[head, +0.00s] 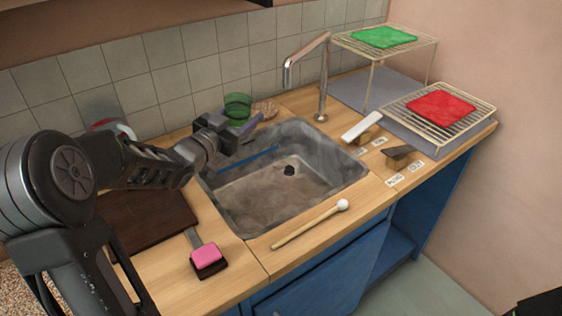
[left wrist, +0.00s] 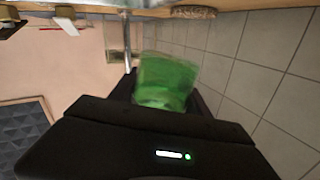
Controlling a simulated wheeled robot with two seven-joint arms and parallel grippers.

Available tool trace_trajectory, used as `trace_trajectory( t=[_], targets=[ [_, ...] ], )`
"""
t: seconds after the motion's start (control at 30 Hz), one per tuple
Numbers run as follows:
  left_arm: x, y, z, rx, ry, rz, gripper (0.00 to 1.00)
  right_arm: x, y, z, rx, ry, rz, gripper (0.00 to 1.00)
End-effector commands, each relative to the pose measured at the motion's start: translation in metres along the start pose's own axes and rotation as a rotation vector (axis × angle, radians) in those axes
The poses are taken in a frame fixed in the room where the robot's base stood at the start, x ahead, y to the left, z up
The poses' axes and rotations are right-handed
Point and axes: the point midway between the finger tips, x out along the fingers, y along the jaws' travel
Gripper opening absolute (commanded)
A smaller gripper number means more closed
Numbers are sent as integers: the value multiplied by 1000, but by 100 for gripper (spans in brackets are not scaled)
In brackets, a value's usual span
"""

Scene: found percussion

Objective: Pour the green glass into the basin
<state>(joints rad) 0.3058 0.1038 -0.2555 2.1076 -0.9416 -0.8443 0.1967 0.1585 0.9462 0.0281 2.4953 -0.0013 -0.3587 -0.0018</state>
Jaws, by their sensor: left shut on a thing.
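The green glass (head: 237,103) is translucent and shows at the back left of the basin, just beyond my left gripper (head: 238,128). In the left wrist view the glass (left wrist: 165,80) sits between the fingers of my left gripper, which is shut on it. Whether any contents are in it cannot be told. The grey basin (head: 335,185) is sunk in the counter, with a dark drain and a blue stick-like thing (head: 254,159) inside. My left gripper is at the basin's back left edge. My right gripper is not in view.
A chrome tap (head: 322,85) rises behind the basin. A mallet (head: 310,225) lies in front, and a pink-topped block (head: 206,258) at front left. Wire racks with a green cloth (head: 384,37) and a red cloth (head: 440,106) stand right. A dark board (head: 150,220) lies left.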

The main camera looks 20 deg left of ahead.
Motion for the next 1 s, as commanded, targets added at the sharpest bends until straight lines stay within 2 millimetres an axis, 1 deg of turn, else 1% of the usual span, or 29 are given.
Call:
trace_trajectory(
  t=[0.1, 0.27, 0.67, 0.77, 1.0],
  targets=[
    [-1, -4, 5, -92, 12, -1, 0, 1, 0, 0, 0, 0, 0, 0],
    [-1, -6, 7, -167, 22, 0, 0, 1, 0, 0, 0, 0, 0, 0],
    [-1, -7, 7, -185, 26, 0, 0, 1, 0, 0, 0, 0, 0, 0],
    [-1, -8, 0, -184, 26, 0, 0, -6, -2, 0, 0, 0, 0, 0],
    [-2, -16, -39, -183, 26, 0, 0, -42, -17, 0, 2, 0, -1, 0]
  ],
)
